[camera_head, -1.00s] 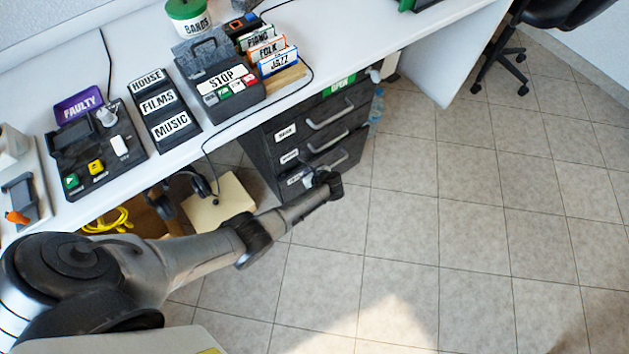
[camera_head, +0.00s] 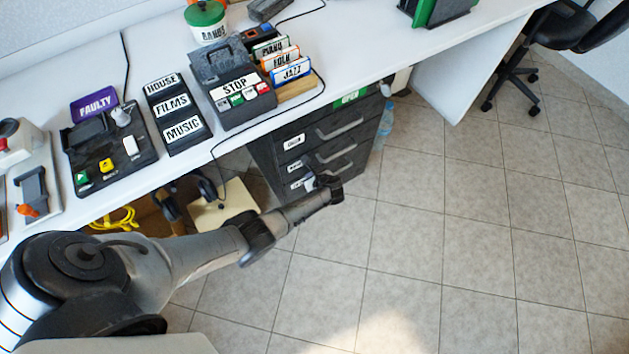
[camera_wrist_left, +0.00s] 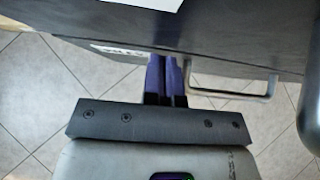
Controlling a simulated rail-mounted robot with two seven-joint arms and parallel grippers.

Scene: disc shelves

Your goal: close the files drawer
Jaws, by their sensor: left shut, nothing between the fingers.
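A dark drawer unit (camera_head: 270,158) stands under the desk, with white labels and silver bar handles on its stacked drawers. My left gripper (camera_head: 316,181) is at the lowest drawer front I can see. In the left wrist view my left gripper (camera_wrist_left: 167,62) is shut and empty, its purple fingers together against or very near a dark drawer front (camera_wrist_left: 215,68). That front has a partly visible upside-down label (camera_wrist_left: 120,53) left of the fingers, which seems to read FILES, and a bar handle (camera_wrist_left: 245,94) to the right. How far this drawer stands out is unclear. My right gripper is not in view.
The white desk (camera_head: 345,55) above carries label blocks, a STOP box (camera_head: 235,90) and a button panel (camera_head: 110,150). Yellow cable (camera_head: 115,220) and headphones (camera_head: 205,188) lie under it. Open tiled floor (camera_head: 450,230) is at the right, with a chair (camera_head: 560,40) beyond.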

